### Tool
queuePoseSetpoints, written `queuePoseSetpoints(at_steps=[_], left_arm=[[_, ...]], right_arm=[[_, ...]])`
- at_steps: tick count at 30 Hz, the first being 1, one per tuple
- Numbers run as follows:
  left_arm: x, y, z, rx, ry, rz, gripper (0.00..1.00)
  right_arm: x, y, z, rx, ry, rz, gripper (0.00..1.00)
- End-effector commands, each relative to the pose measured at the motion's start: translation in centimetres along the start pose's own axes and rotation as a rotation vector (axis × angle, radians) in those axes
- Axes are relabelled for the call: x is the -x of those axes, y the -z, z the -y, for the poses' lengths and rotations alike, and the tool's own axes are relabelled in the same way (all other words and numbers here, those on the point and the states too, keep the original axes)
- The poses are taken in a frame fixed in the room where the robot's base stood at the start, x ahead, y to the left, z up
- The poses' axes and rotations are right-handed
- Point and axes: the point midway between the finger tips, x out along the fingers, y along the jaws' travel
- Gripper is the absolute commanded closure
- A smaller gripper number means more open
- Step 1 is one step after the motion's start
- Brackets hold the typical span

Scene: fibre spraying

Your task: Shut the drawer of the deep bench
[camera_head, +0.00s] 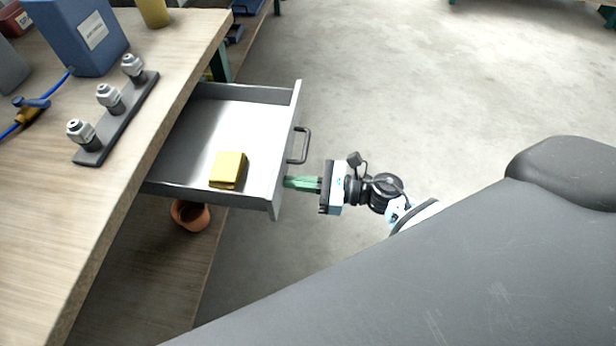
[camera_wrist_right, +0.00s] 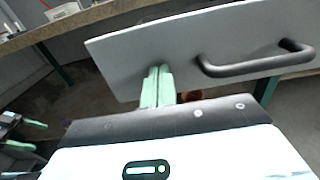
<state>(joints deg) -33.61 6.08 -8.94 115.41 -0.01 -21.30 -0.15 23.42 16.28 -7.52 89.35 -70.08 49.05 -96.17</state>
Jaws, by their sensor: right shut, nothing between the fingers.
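The drawer (camera_head: 272,150) of the wooden bench (camera_head: 60,230) is pulled well open, with its grey inside showing. A yellow block (camera_head: 227,170) lies in it near the front. The dark bar handle (camera_head: 303,146) is on the drawer front, and it also shows in the right wrist view (camera_wrist_right: 255,66). My right gripper (camera_head: 287,182) is shut and empty, its green fingers pointing at the drawer front beside the handle. In the right wrist view the fingertips (camera_wrist_right: 157,70) are at the drawer front (camera_wrist_right: 190,45); I cannot tell whether they touch.
On the bench top stand a blue box (camera_head: 80,35), a yellow cup (camera_head: 154,12) and a dark strip (camera_head: 95,148) with grey fittings. A terracotta pot (camera_head: 190,215) sits below the drawer. The concrete floor (camera_head: 400,80) beyond is clear.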

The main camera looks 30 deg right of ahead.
Motion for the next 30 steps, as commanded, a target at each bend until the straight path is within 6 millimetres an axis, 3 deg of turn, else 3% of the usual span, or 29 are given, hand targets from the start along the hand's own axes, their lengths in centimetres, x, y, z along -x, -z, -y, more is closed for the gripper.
queuePoseSetpoints(at_steps=[11,17,23,30], left_arm=[[0.0,0.1,0.0,0.001,0.001,-0.002,0.21],[-0.3,-0.5,0.0,0.003,0.000,0.007,0.21],[-0.9,-1.6,0.0,0.006,-0.002,0.024,0.21],[-2.2,-2.7,0.0,0.009,-0.004,0.031,0.21]], right_arm=[[-0.1,0.1,0.0,-0.001,0.000,0.000,1.00],[-1.5,0.1,-0.1,-0.002,-0.002,0.002,1.00],[-5.3,0.2,-0.1,-0.001,-0.003,0.004,1.00],[-11.9,0.3,-0.1,0.000,-0.004,0.004,1.00]])
